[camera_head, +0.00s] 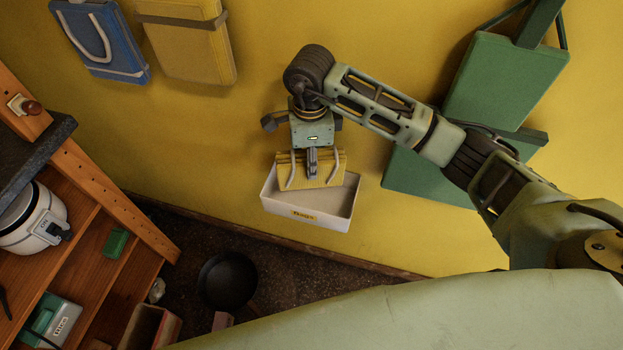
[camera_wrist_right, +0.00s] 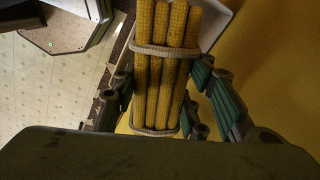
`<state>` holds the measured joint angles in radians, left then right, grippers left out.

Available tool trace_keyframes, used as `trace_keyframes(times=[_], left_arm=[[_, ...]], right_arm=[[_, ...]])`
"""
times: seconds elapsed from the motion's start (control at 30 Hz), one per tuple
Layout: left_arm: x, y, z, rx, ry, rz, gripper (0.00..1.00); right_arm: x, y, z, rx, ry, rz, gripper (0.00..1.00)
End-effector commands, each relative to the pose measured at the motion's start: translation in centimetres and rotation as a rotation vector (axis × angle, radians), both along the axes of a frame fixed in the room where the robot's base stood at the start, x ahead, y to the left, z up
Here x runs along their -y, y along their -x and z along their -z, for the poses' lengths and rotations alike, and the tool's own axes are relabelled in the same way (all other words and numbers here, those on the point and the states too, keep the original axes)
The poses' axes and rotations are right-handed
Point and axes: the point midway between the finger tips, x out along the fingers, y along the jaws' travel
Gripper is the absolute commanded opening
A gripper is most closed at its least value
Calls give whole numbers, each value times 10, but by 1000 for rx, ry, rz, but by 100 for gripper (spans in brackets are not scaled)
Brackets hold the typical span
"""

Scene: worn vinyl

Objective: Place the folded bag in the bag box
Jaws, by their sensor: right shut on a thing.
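The folded bag (camera_head: 322,170) is yellow with pale handles. My right gripper (camera_head: 312,163) is shut on it and holds it at the opening of the bag box. In the right wrist view the bag (camera_wrist_right: 165,70) shows several yellow folds and pale straps between the fingers of my right gripper (camera_wrist_right: 165,110). The bag box (camera_head: 308,222) is a white open box with a yellow label on its front, against the yellow wall. The bag hides part of the box's back and left inside. I cannot tell whether the bag touches the box. My left gripper is not in view.
A blue bag (camera_head: 100,38) and a larger yellow bag (camera_head: 188,45) hang on the wall at upper left. Green panels (camera_head: 505,80) are at right. A wooden shelf (camera_head: 90,255) with a white cooker (camera_head: 32,220) stands at left. A dark pan (camera_head: 228,281) is below the box.

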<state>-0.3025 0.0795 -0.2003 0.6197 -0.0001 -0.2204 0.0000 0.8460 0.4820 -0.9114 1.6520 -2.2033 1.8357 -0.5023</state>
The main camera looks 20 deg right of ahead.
Motion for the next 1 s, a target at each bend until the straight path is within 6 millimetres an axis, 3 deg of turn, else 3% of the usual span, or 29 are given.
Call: trace_keyframes(times=[0.03, 0.1, 0.3, 0.53, 0.73, 1.0], left_arm=[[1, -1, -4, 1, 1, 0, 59], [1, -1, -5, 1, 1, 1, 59], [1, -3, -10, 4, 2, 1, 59], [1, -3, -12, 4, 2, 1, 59], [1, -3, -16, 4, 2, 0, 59], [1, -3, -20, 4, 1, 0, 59]], right_arm=[[6, -8, -2, -1, 1, 4, 13], [3, -3, 18, -8, 0, -1, 13], [3, -4, 53, -4, -1, 0, 13], [3, -4, 74, -3, -1, 0, 13], [3, -3, 108, -5, -1, 1, 13], [5, -8, 115, 0, 0, -2, 13]])
